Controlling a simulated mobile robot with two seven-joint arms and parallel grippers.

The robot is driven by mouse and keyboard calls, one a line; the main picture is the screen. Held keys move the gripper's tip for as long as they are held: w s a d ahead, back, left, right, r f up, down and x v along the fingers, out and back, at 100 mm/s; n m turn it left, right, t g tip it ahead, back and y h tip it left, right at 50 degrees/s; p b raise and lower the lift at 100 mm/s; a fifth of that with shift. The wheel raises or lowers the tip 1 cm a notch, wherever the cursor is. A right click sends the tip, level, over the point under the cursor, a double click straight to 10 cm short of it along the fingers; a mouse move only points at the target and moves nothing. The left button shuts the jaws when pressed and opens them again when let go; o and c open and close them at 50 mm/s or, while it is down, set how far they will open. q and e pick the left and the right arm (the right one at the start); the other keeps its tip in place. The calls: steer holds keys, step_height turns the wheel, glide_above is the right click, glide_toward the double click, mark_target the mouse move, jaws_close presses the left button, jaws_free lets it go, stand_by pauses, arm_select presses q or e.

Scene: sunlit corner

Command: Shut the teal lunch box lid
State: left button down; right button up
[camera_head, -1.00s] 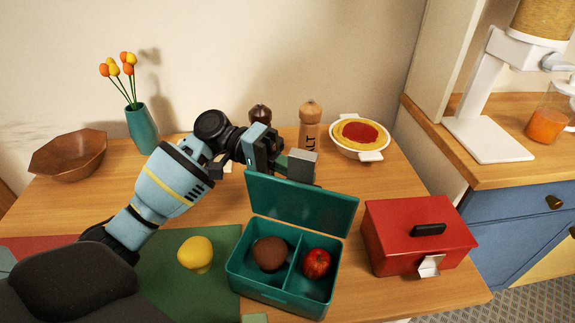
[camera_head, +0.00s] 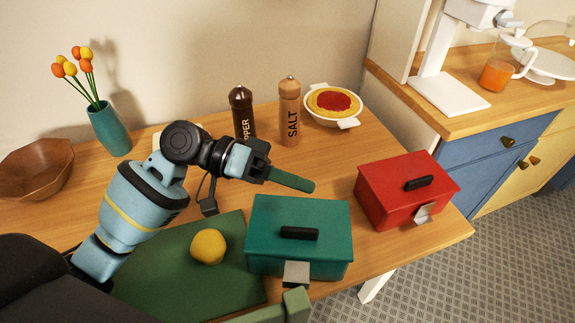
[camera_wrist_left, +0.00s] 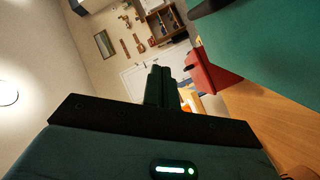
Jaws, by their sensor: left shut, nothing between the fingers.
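The teal lunch box (camera_head: 265,266) stands on the table at the front middle. Its lid (camera_head: 325,217) lies down over the box, with a black handle on top, and hides the brown item and the apple. A grey latch (camera_head: 296,272) sticks out at the front. My left gripper (camera_head: 312,187) is shut and empty, just behind the lid's back edge; whether it touches the lid I cannot tell. In the left wrist view its fingers (camera_wrist_left: 161,86) are together, and the teal lid (camera_wrist_left: 270,40) fills the upper right.
A red box (camera_head: 385,193) stands to the right. Behind are the pepper mill (camera_head: 242,115), salt mill (camera_head: 289,118) and a pasta dish (camera_head: 333,104). A lemon (camera_head: 208,246) lies on the green mat (camera_head: 165,280). A green bar (camera_head: 297,305) shows at the bottom edge.

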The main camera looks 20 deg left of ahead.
arm_select(q)
steer(key=shift+s+d+f, duration=0.2)
steer(key=shift+s+f, duration=0.1)
steer(key=shift+s, duration=0.35)
steer(key=a, duration=0.4)
steer(key=a+r, duration=0.1)
steer(key=a, duration=0.2)
steer(key=shift+s+b, duration=0.15)
steer(key=shift+b, duration=0.15)
steer(key=shift+a+r, duration=0.2)
steer(key=shift+a, duration=0.15)
steer(key=shift+r, duration=0.1)
